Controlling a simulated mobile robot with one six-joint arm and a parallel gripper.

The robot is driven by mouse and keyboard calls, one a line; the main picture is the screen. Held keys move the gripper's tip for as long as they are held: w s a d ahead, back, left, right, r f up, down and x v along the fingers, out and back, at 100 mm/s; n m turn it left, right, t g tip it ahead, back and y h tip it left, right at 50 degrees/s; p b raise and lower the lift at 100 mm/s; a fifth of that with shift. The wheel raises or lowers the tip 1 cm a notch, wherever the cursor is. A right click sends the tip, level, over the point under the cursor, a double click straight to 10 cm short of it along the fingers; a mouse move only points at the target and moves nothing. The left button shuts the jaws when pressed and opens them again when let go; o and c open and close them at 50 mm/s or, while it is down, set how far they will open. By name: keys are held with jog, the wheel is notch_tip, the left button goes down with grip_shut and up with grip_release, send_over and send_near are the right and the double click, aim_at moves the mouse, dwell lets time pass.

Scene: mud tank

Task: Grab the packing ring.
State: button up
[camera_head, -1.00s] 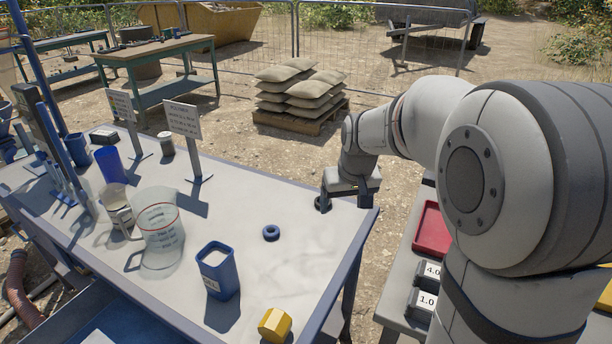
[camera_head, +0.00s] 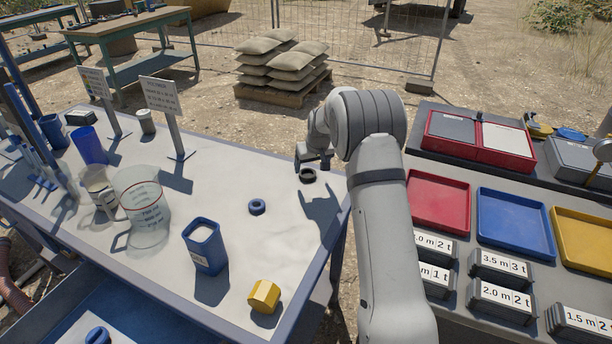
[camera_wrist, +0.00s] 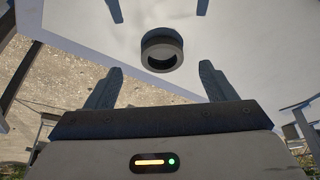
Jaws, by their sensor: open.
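A dark ring (camera_head: 308,175), which looks like the packing ring, lies flat on the pale bench top (camera_head: 235,265) near its far right corner. In the wrist view the ring (camera_wrist: 162,50) shows as a thick dark band with an open hole, just beyond the fingertips and roughly centred between them. My gripper (camera_head: 314,162) is open and empty, above and close to the ring in the head view. Its two fingers (camera_wrist: 160,68) stand apart in the wrist view. I cannot tell the exact height between fingers and ring.
A blue ring (camera_head: 257,207) lies left of the dark ring. A blue container (camera_head: 205,247), clear beaker (camera_head: 146,207) and yellow block (camera_head: 264,297) stand on the bench. Sign stands (camera_head: 172,115) are at the back. A second table with trays (camera_head: 438,202) is right.

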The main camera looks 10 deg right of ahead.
aim_at(308, 176)
jog(key=p+x, duration=0.1)
jog(key=x, duration=0.4)
jog(key=shift+w+a, duration=0.1)
jog(key=shift+a, duration=0.05)
jog(key=c, duration=1)
